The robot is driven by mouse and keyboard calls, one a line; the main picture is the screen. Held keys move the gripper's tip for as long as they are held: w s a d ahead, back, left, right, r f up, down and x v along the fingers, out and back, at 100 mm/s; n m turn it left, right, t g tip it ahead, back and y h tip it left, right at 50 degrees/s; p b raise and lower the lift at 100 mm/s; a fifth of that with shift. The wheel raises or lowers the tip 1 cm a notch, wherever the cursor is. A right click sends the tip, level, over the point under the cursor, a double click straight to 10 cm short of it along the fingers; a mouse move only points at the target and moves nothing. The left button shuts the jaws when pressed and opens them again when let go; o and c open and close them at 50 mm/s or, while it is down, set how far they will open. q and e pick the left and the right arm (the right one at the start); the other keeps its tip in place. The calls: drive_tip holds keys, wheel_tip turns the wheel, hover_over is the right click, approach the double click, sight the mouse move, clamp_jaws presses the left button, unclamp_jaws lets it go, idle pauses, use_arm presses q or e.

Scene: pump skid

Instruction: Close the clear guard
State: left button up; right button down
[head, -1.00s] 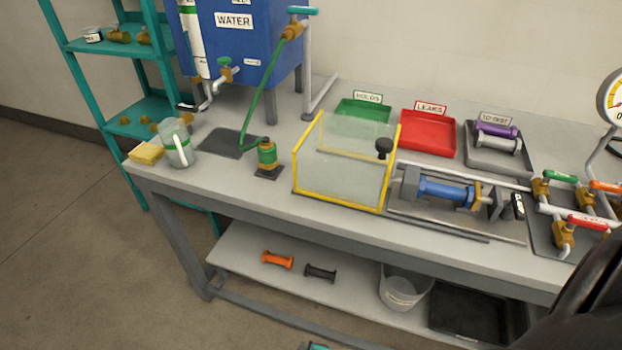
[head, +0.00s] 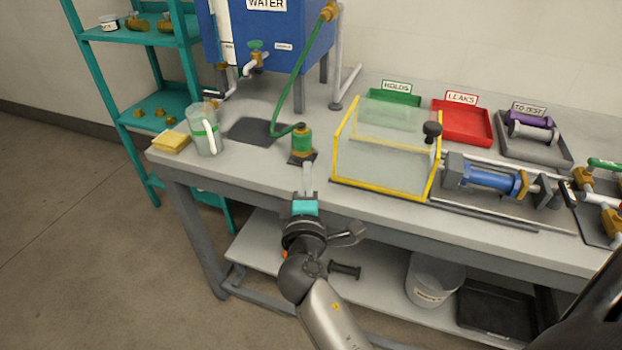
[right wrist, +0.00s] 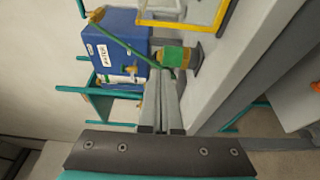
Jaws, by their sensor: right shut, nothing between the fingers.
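The clear guard (head: 385,165) is a see-through box with yellow edges on the bench. It stands to the left of the blue cylinder (head: 492,178) and does not cover it. A black knob (head: 432,130) is at its right side. The guard's yellow edge also shows at the top of the right wrist view (right wrist: 185,24). My right gripper (head: 307,168) is shut and empty, at the bench's front edge, left of the guard and apart from it. Its closed fingers (right wrist: 162,100) show in the right wrist view. My left gripper is not in view.
A green-and-brass fitting (head: 302,142) with a green hose stands just beyond my right gripper. A jug (head: 205,130) and yellow sponge (head: 171,142) are at the bench's left end. Red tray (head: 462,124) and grey tray (head: 540,150) lie behind. Brass valves (head: 585,180) are at right.

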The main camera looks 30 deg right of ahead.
drive_tip(key=x, duration=0.7)
drive_tip(key=shift+w, duration=0.1)
drive_tip(key=s+d, duration=0.2)
drive_tip(key=shift+s, duration=0.4)
drive_tip(key=shift+s+d, duration=0.25)
